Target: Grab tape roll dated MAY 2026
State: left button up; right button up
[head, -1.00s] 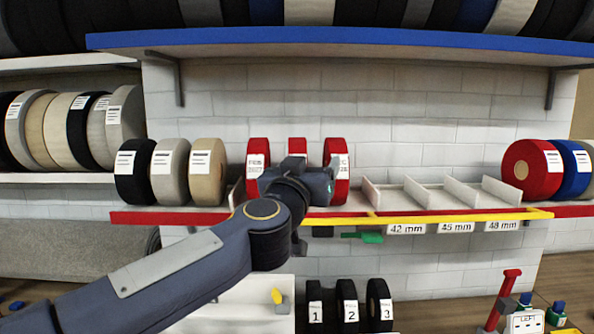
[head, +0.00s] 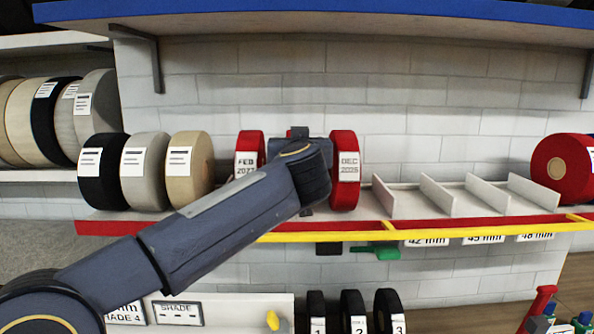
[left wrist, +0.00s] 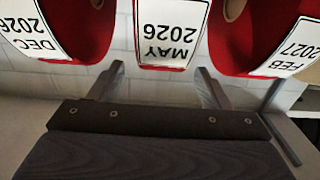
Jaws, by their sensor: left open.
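The red tape roll labelled MAY 2026 (left wrist: 170,32) is upside down in the middle of the left wrist view, between two other red rolls. In the head view my left arm hides it. My left gripper (left wrist: 163,82) is open and empty, its two fingers pointing at the MAY 2026 roll, one to each side of its label. The red FEB 2027 roll (head: 248,152) is on its left in the head view; it also shows in the left wrist view (left wrist: 290,50).
The rolls stand on a red-edged shelf (head: 110,226) with a yellow rail (head: 330,236) in front. Black, grey and tan rolls (head: 147,170) stand to the left. Empty divided slots (head: 440,195) are to the right. A blue-edged shelf (head: 330,10) is above.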

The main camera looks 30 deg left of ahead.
pick_arm(q)
jog(key=x, duration=0.5)
jog(key=shift+w+a+r, duration=0.1)
jog(key=shift+w, duration=0.05)
jog(key=shift+c, duration=0.3)
jog(key=shift+r, duration=0.1)
grip_shut()
